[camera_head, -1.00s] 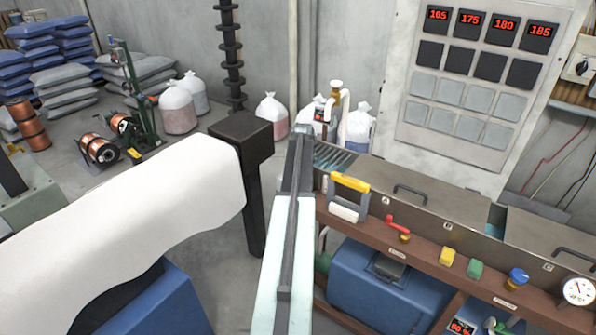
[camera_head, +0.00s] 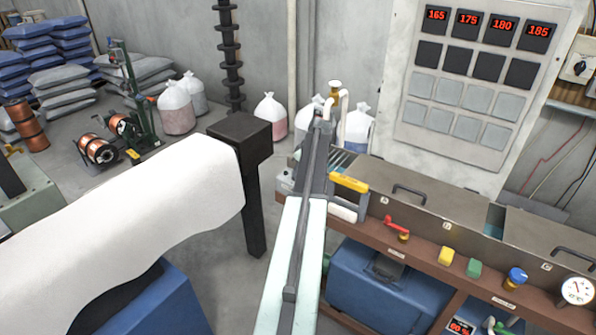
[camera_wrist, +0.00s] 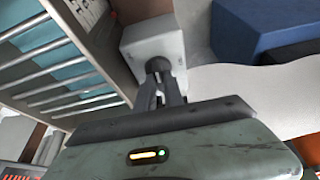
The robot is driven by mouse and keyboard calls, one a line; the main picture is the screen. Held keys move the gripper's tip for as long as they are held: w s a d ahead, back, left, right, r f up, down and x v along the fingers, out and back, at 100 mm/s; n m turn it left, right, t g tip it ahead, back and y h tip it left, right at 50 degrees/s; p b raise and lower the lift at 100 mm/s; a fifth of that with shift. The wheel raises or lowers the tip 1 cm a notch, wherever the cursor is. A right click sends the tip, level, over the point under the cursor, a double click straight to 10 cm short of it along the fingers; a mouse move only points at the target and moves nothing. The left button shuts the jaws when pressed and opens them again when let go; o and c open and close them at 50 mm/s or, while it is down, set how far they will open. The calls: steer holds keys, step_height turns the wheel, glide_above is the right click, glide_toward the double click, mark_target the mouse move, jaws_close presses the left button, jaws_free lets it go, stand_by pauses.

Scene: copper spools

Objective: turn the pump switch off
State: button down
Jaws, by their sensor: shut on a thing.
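In the wrist view the pump switch is a pale grey box (camera_wrist: 143,45) with a dark round knob (camera_wrist: 158,65). My gripper (camera_wrist: 161,82) has its two dark fingers closed on the knob. I cannot read the knob's on or off marking. In the head view a pale grey box (camera_head: 285,180), seemingly the same switch, shows in part just left of my arm at the trough's end. My gripper's fingers are hidden behind my arm there.
A long metal trough (camera_head: 405,205) runs right of my arm, with a yellow-handled tool (camera_head: 349,184) at its near end. Its barred end (camera_wrist: 60,60) lies left of the switch in the wrist view. A black post (camera_head: 254,200) stands to the left.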

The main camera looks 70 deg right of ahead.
steer(key=shift+n, duration=0.3)
stand_by(0.4)
steer(key=c, duration=1.4)
jaws_free()
steer(key=shift+c, duration=0.2)
steer(key=d+p+v, duration=0.1)
steer(key=p+v, duration=0.6)
steer(key=shift+s+a+r, duration=0.2)
steer(key=shift+a+r, duration=0.2)
steer(key=shift+a, duration=0.05)
